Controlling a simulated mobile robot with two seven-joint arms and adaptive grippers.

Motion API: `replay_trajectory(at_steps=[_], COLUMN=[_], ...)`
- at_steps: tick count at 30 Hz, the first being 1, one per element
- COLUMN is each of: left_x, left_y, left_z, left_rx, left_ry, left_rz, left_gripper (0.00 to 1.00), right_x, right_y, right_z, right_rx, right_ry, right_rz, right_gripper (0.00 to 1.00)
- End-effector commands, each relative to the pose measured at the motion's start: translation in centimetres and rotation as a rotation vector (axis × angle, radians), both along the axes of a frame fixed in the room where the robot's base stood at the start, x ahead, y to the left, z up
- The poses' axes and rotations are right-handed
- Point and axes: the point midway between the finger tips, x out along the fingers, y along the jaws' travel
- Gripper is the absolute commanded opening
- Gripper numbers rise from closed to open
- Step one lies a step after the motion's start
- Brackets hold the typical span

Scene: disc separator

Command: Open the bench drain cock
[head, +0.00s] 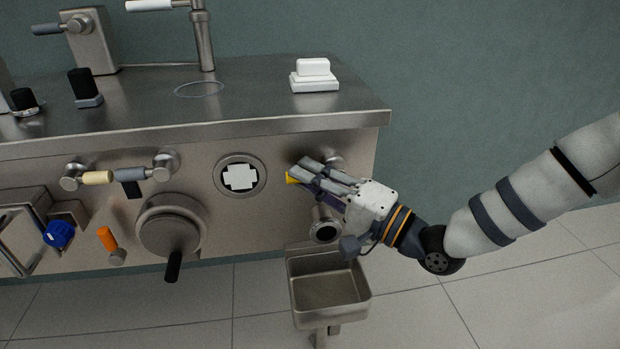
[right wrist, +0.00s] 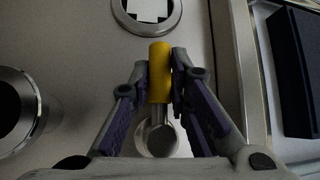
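The drain cock's yellow handle (head: 291,180) sticks out past my right fingertips on the right part of the bench front. In the right wrist view the yellow handle (right wrist: 159,70) stands upright in the picture on a metal stem (right wrist: 160,135). My right gripper (head: 305,172) has one finger on each side of the handle, and both fingertips appear to touch it. In the right wrist view the fingertips (right wrist: 160,62) are about a handle's width apart. A round dark outlet (head: 325,232) sits below the gripper. My left gripper is not in view.
A metal basin (head: 328,290) stands under the outlet. A round port with a white cross (head: 239,177) is left of the gripper. Further left are a handwheel (head: 168,232), an orange lever (head: 107,238) and a blue knob (head: 59,233). A white block (head: 313,68) lies on the bench top.

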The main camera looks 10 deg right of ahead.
Motion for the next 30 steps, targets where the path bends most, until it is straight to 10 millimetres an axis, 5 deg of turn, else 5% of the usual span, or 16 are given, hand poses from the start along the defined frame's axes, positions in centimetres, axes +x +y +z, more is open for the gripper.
replay_trajectory(at_steps=[14,30], left_x=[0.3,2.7], left_y=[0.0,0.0], left_z=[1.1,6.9], left_rx=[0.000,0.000], left_ry=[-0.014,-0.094], left_rz=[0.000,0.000], left_gripper=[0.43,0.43], right_x=[0.0,-0.1], right_y=[0.0,-0.7], right_z=[0.1,-1.5], right_rx=[-0.067,-0.527], right_ry=[0.003,0.036], right_rz=[0.000,0.000], right_gripper=[0.00,0.00])
